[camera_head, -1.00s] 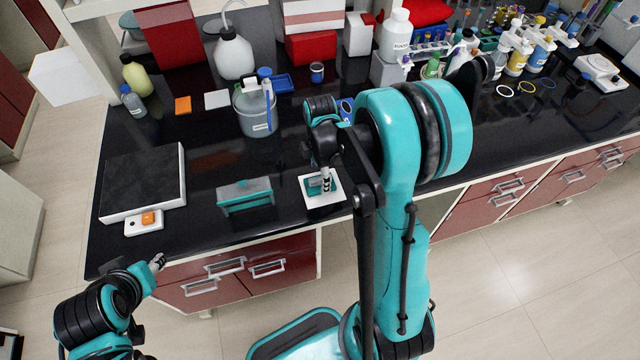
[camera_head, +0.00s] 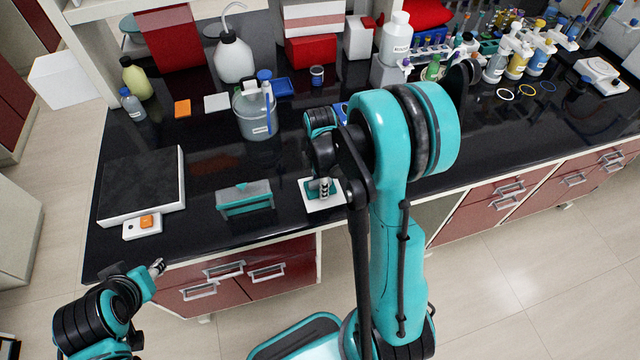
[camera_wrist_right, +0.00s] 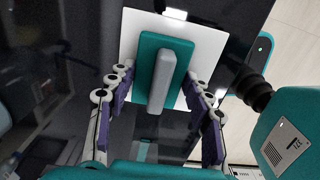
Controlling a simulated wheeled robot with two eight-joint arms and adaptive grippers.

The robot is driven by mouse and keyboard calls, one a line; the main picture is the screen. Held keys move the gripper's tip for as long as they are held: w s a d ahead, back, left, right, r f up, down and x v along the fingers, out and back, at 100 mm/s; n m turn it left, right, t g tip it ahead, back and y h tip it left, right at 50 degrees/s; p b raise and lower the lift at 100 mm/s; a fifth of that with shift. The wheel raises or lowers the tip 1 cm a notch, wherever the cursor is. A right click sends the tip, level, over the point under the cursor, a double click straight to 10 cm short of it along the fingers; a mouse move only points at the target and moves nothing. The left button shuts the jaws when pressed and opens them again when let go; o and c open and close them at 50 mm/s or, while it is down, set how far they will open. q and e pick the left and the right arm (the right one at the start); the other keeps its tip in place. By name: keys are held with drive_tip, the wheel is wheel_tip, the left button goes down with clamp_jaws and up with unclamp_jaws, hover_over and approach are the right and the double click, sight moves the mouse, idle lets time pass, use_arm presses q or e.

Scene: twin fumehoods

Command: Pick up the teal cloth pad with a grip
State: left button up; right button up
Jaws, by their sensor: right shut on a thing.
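The teal cloth pad (camera_wrist_right: 146,53) has a grey bar-shaped grip (camera_wrist_right: 161,80) on top. It is over a white square tile (camera_wrist_right: 205,40). In the head view the pad (camera_head: 312,187) shows small near the bench's front edge, partly hidden by my right gripper (camera_head: 323,189). I cannot tell whether the pad is clear of the tile. My left gripper (camera_head: 158,267) is off the bench's front left corner, apart from the pad; its fingers are too small to read.
A teal-and-grey holder (camera_head: 245,199) stands left of the tile. A dark-topped flat plate (camera_head: 140,182) and a white box with an orange button (camera_head: 143,226) are further left. A beaker (camera_head: 256,118) stands behind. Bottles and racks crowd the back right.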

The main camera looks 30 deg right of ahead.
drive_tip(key=shift+r, duration=0.65)
wheel_tip(320, 180, up, 3)
drive_tip(key=shift+r+p, duration=0.1)
drive_tip(key=shift+p, duration=0.6)
drive_tip(key=s+d+r+p, duration=0.2)
drive_tip(key=s+d+r, duration=0.3)
drive_tip(key=s, duration=0.5)
drive_tip(key=shift+s+d+r, duration=0.2)
drive_tip(key=shift+r, duration=0.55)
